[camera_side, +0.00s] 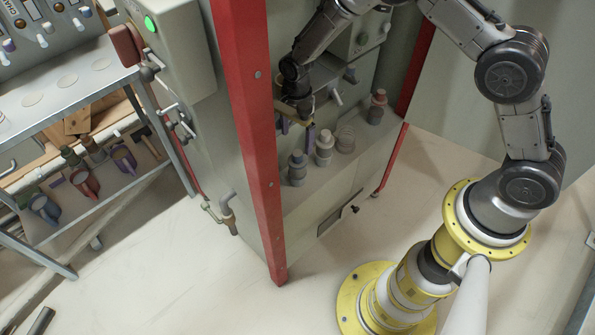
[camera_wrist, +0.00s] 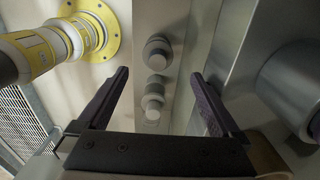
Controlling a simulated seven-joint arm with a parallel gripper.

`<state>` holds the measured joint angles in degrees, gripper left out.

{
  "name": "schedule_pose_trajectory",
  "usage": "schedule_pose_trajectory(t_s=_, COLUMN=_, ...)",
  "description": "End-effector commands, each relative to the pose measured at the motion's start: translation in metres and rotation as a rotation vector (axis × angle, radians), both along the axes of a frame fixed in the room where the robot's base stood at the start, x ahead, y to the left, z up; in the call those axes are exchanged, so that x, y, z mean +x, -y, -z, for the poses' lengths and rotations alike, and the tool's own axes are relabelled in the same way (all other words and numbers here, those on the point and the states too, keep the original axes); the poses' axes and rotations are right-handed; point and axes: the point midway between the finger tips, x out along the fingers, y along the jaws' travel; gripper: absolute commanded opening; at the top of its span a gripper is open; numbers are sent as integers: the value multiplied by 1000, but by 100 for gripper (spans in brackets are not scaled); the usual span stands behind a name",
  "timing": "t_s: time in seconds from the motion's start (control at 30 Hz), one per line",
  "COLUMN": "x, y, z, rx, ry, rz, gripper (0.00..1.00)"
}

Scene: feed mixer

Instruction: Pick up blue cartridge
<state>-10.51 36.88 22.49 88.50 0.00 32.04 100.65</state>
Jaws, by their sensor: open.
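A blue-grey cartridge (camera_side: 298,170) stands upright at the near left end of a row on the machine's ledge (camera_side: 322,185). It looks like the blue cartridge, though its colour is muted. My gripper (camera_side: 296,132) is above and just behind it in the side view, apart from it. In the wrist view my gripper (camera_wrist: 160,75) is open, with two dark purple fingers and nothing between them. Two grey cartridges, a farther one (camera_wrist: 157,53) and a nearer one (camera_wrist: 152,103), show beyond the gap; I cannot tell which is the blue one.
A pale cartridge (camera_side: 323,148), a pinkish one (camera_side: 346,138) and a reddish one (camera_side: 378,106) stand farther along the ledge. A red post (camera_side: 247,130) rises at the ledge's left. A large metal cylinder (camera_wrist: 295,85) is close on the right in the wrist view.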

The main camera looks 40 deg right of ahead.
Motion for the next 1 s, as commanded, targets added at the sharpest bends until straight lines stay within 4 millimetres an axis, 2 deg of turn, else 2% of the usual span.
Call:
schedule_pose_trajectory(t_s=0.1, x=-2, y=0, z=21, rx=-1, ry=-5, rz=0, gripper=100)
schedule_pose_trajectory(t_s=0.3, x=-1, y=0, z=51, rx=-1, ry=-3, rz=-1, gripper=100)
schedule_pose_trajectory(t_s=0.57, x=-2, y=0, z=69, rx=-1, ry=-3, rz=-2, gripper=100)
schedule_pose_trajectory(t_s=0.83, x=-4, y=0, z=106, rx=-1, ry=-3, rz=-2, gripper=100)
schedule_pose_trajectory(t_s=1.0, x=-4, y=0, z=113, rx=0, ry=-1, rz=-2, gripper=100)
